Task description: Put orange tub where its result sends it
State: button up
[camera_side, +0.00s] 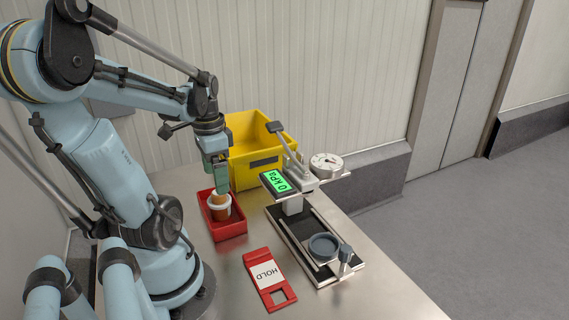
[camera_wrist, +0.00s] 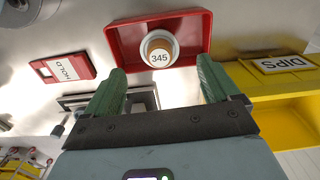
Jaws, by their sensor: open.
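The orange tub (camera_side: 219,208) stands in a small red tray (camera_side: 232,230), with a pale band around its side. In the wrist view the tub (camera_wrist: 160,46) shows its round top, marked 345, inside the red tray (camera_wrist: 122,38). My gripper (camera_side: 220,186) has green fingers and is just above the tub. In the wrist view my gripper (camera_wrist: 158,78) is open with nothing between its fingers. The tester (camera_side: 291,203) has a green display (camera_side: 277,181) that reads 0 kPa and a round grey cup (camera_side: 323,246) at its near end.
A yellow bin (camera_side: 280,137) stands behind the tray; its label in the wrist view (camera_wrist: 283,64) reads DIPS. A red HOLD plate (camera_side: 257,263) lies on the steel table in front. The front right table is clear.

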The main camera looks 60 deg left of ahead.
aim_at(219, 202)
jog(key=shift+r, duration=1.95)
jog(key=shift+f, duration=0.15)
jog(key=shift+f, duration=5.85)
jog(key=shift+r, duration=0.15)
jog(key=shift+r, duration=5.85)
jog(key=shift+f, duration=6.2)
jog(key=shift+r, duration=5.15)
